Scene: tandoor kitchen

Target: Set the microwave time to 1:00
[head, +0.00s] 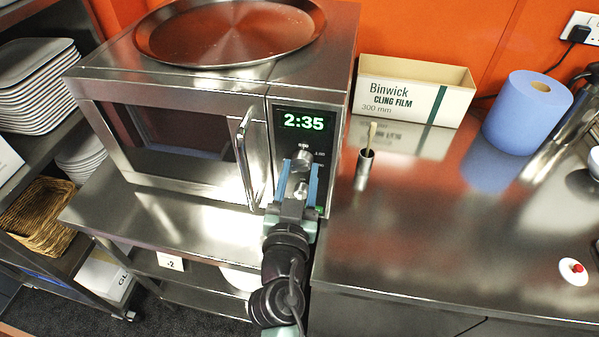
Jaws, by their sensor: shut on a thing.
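The steel microwave (170,90) stands on the steel counter with its door closed. Its green display (304,121) reads 2:35. The control panel has an upper knob (302,158) and a second round knob below it, partly hidden by my gripper. My gripper (300,170) is in front of the panel, its blue fingers shut on the upper knob. The door handle (247,158) is just left of my gripper.
A round steel tray (230,32) lies on top of the microwave. To the right are a cling film box (412,90), a small steel cup (363,172) with a brush-like stick, and a blue paper roll (527,115). The right counter's front is mostly clear.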

